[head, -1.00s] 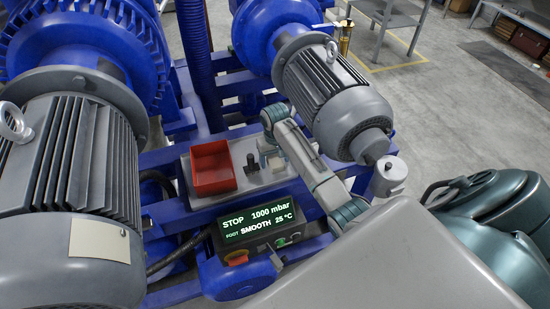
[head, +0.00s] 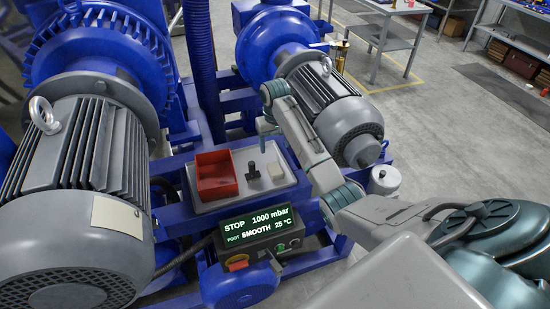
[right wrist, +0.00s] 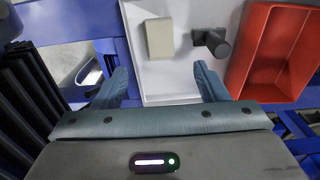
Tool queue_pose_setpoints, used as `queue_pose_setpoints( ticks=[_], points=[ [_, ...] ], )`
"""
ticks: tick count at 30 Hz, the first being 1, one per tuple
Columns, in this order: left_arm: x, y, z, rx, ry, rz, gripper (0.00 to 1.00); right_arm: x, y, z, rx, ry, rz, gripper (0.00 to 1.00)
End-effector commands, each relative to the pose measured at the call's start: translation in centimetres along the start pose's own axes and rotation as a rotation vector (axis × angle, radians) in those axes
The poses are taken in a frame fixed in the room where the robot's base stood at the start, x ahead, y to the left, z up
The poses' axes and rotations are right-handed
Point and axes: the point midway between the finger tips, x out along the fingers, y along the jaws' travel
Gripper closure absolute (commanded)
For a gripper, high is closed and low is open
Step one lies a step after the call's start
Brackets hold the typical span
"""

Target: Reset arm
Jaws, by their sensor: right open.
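My right gripper (head: 264,143) hangs above the back edge of a light grey tray (head: 222,203). In the right wrist view its two fingers (right wrist: 160,76) are spread with nothing between them. A beige block (head: 276,172) sits on the tray, also seen ahead of the fingers in the right wrist view (right wrist: 159,38), apart from them. A dark peg-like part (head: 253,171) stands beside the block. A red open bin (head: 216,177) is on the tray's left side and looks empty. My left gripper is not in view.
A control box (head: 262,234) with a lit display stands in front of the tray. Large grey motors (head: 92,215) (head: 345,118) on blue pump frames flank it. A grey-white cylinder (head: 384,180) stands near my right arm. Open floor lies at the right.

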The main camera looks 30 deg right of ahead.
Motion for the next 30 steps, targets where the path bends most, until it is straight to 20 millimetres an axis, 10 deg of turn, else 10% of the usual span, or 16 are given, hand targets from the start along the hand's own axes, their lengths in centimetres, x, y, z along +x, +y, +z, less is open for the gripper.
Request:
queue_pose_setpoints(
  ticks=[20, 30],
  points=[
    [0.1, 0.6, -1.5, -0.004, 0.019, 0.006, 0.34, -0.3, 0.1, 0.0, -0.002, 0.001, 0.002, 0.33],
    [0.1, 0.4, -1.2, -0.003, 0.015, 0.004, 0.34, 6.9, -1.9, 9.4, -0.115, 0.076, 0.047, 0.33]
  ],
)
